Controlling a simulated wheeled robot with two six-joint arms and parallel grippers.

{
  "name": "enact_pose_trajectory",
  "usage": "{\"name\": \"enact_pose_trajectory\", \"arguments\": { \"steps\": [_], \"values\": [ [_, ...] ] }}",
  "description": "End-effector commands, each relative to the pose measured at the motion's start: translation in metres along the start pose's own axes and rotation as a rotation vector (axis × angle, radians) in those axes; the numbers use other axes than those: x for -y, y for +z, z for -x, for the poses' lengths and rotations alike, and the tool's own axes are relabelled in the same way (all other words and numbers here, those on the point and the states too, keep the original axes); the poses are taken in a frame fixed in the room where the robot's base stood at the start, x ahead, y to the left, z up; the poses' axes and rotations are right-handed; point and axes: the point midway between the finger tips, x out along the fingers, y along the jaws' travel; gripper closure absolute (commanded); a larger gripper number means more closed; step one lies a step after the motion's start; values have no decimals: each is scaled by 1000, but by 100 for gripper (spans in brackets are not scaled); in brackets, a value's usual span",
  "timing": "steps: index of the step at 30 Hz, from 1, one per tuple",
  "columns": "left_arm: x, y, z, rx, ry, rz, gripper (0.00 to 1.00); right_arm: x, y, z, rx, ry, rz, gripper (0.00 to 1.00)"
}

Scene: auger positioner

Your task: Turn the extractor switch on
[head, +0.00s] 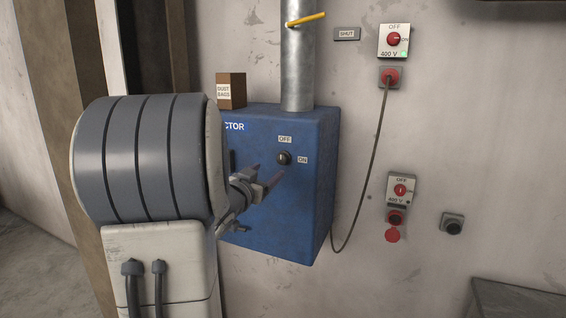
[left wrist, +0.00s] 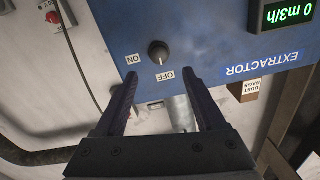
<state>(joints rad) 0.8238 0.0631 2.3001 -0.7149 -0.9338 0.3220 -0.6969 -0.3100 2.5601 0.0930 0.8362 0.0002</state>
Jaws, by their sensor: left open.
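The extractor (head: 308,205) is a blue box on the wall, also in the left wrist view (left wrist: 225,50), where it shows upside down. Its black switch knob (head: 284,157) has an OFF label above it and an ON label to its right. In the left wrist view, the knob (left wrist: 158,52) has a pale mark pointing toward OFF. My left gripper (head: 264,177) is open and empty, just in front of the box, its fingertips a little left of and below the knob in the head view. In the left wrist view, the knob lies beyond the gap between the fingers (left wrist: 161,80).
The extractor display (left wrist: 288,13) reads 0 m3/h. A metal duct (head: 298,60) with a yellow handle (head: 306,19) rises from the box. A dust bags carton (head: 231,91) stands on top. Two 400 V switches (head: 394,40) and (head: 401,189) and a hanging cable (head: 375,150) are at right.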

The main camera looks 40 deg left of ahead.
Motion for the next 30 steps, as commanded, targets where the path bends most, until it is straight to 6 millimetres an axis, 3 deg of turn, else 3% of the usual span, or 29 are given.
{"name": "enact_pose_trajectory", "arguments": {
  "steps": [13,18,27,30],
  "values": [
    [-1,-2,-78,4,2,1,28,2,-2,31,0,0,-2,28],
    [-1,0,-91,3,0,0,28,2,-2,34,0,0,-2,28],
    [-1,1,-93,3,-1,0,28,2,-2,34,0,0,-2,28],
    [-1,1,-93,3,-1,0,66,2,-2,34,0,0,-2,28]
  ]
}}
